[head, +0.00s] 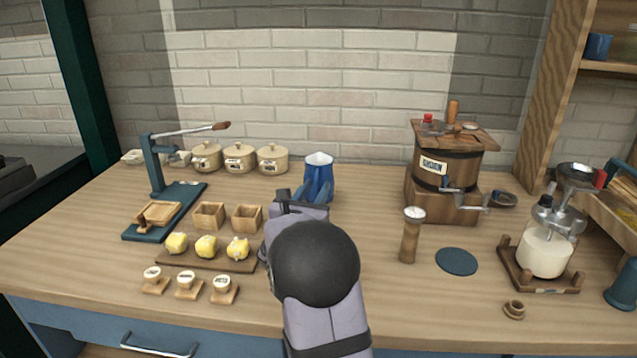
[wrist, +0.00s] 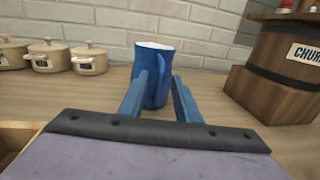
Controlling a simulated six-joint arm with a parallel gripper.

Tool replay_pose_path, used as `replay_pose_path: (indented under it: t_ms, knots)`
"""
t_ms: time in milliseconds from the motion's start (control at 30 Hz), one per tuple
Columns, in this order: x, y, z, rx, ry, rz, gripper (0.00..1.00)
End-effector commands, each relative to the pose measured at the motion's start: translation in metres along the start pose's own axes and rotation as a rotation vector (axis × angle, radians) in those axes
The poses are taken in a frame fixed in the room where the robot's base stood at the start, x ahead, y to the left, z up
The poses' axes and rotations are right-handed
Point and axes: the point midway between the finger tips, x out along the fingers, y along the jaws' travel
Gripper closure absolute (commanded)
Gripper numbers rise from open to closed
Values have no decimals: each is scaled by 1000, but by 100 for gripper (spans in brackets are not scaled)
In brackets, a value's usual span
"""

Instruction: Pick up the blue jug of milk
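The blue jug (head: 319,177) stands upright on the wooden counter near the back wall, with a pale inside at its top. In the wrist view the jug (wrist: 153,62) is straight ahead, its handle turned toward me. My gripper (wrist: 160,88) is open, with one blue finger on each side of the handle. The left finger overlaps the jug's body in the picture; I cannot tell whether either finger touches it. In the head view my gripper (head: 297,195) is just in front of the jug and its fingertips are partly hidden by my arm.
Three lidded crocks (head: 238,159) stand left of the jug. A wooden churn (head: 445,160) stands to the right. Butter pieces on a board (head: 200,262) and small wooden boxes lie left of my arm. A wooden cylinder with a gauge (head: 410,240) stands right of it.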

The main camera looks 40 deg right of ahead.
Motion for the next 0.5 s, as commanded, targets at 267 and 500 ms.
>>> replay_pose_path:
  t_ms: [267,500]
  knots:
    - [11,0,0,0,-1,0,70]
    - [11,0,0,0,-1,0,99]
